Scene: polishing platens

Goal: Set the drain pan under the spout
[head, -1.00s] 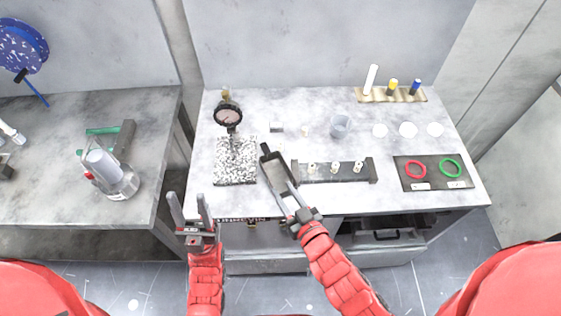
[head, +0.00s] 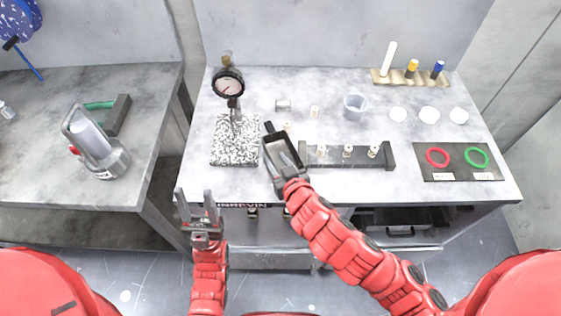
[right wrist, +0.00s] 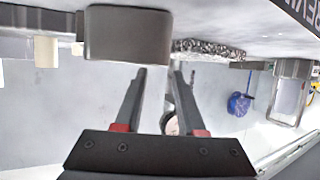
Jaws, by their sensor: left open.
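The drain pan (head: 287,149), a dark tray with a pale inside and a short handle, lies on the table between the speckled granite block and the dark bar. It probably also shows as the dark rounded box (right wrist: 128,36) in the right wrist view. My right gripper (head: 285,161) is at the pan's near end and hides part of it. In the right wrist view its two fingers (right wrist: 159,72) stand apart with nothing between them. My left gripper (head: 197,194) is open and empty in front of the table's front edge. I cannot make out the spout for certain.
A dial gauge (head: 229,84) stands over the granite block (head: 222,150). The dark bar (head: 330,157) bears small pale pieces. A beaker (head: 355,107), white discs and a ring mat (head: 457,176) are to the right.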

